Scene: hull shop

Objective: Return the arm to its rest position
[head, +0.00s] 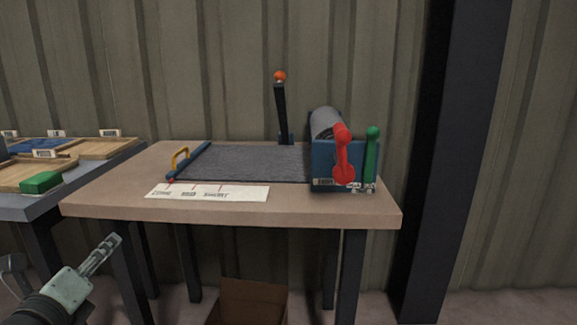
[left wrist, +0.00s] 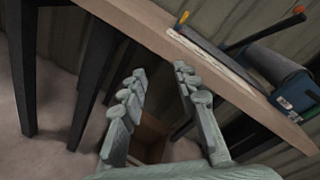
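My left gripper (head: 108,248) is low at the left in the head view, in front of and below the workbench's front edge. The left wrist view shows its two fingers (left wrist: 158,82) apart, with nothing between them but the floor area and a box behind. It touches nothing that I can see. My right gripper is not in either view.
The workbench (head: 310,211) carries a grey sheet (head: 245,162), a blue roll machine (head: 330,165) with red (head: 343,155) and green (head: 371,155) levers, and a printed strip (head: 208,192). A side table (head: 60,205) with trays stands left. A cardboard box (head: 252,300) is under the bench.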

